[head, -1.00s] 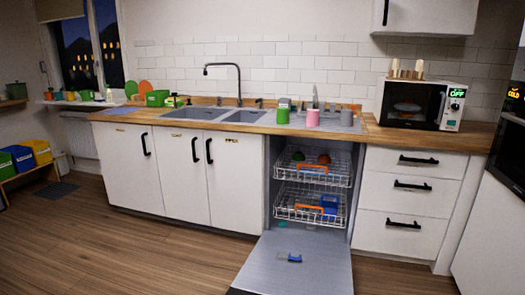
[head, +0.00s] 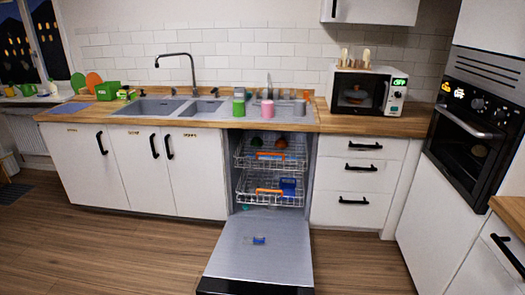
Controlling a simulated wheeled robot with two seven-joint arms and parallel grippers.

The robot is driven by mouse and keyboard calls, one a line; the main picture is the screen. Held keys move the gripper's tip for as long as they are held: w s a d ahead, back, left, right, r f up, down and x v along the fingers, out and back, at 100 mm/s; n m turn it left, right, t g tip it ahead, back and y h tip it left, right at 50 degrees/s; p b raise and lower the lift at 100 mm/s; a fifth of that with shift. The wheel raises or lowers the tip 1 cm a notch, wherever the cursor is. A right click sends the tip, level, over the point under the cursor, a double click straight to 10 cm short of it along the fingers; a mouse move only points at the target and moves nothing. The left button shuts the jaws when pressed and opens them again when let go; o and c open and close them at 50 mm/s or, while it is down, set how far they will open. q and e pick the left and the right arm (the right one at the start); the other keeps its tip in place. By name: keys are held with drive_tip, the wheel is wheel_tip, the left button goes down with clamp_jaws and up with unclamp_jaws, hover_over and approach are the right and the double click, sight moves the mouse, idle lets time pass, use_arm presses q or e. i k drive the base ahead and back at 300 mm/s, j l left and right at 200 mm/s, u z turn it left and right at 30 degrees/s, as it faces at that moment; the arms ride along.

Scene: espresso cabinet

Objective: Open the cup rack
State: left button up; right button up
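An open dishwasher (head: 262,246) stands under the counter, with its grey door folded down flat towards me. Inside it are two wire racks. The upper rack (head: 245,162) holds a dark green item (head: 255,141) and an orange-brown item (head: 281,142), perhaps bowls or cups, and has an orange handle (head: 270,154) at the front. The lower rack (head: 245,196) also has an orange handle (head: 269,191) and holds a blue item (head: 288,186). Both racks seem to sit mostly inside the dishwasher. I cannot tell which one is the cup rack. Neither of my grippers is in view.
A wooden counter (head: 215,123) with a double sink (head: 150,106) runs above, bearing a green-and-white cup (head: 239,106) and a pink cup (head: 267,108). A microwave (head: 361,91) stands right of it. An oven (head: 472,135) is at the right. The wooden floor is clear.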

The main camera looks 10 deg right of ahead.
sight(260, 153)
drive_tip(key=i+j+u, duration=0.3)
drive_tip(key=u, duration=0.15)
drive_tip(key=i+j+u, duration=0.55)
drive_tip(key=i+u, duration=0.15)
drive_tip(key=u, duration=0.15)
drive_tip(key=i+u, duration=0.4)
drive_tip(key=i+z, duration=0.1)
drive_tip(key=i, duration=0.4)
drive_tip(key=i+j+z, duration=0.15)
drive_tip(key=i, duration=0.3)
drive_tip(key=i+l+z, duration=0.1)
drive_tip(key=i+z, duration=0.15)
drive_tip(key=z, duration=0.15)
drive_tip(key=i+z, duration=0.25)
drive_tip(key=z, duration=0.15)
drive_tip(key=i+z, duration=0.35)
drive_tip(key=i+j+z, duration=0.15)
drive_tip(key=z, duration=0.25)
drive_tip(key=i+l+z, duration=0.2)
drive_tip(key=i+z, duration=0.2)
drive_tip(key=i+l+z, duration=0.1)
drive_tip(key=i+z, duration=0.3)
drive_tip(key=i+l+u, duration=0.1)
drive_tip(key=i, duration=0.25)
drive_tip(key=i+l+u, duration=0.1)
drive_tip(key=i+l, duration=0.2)
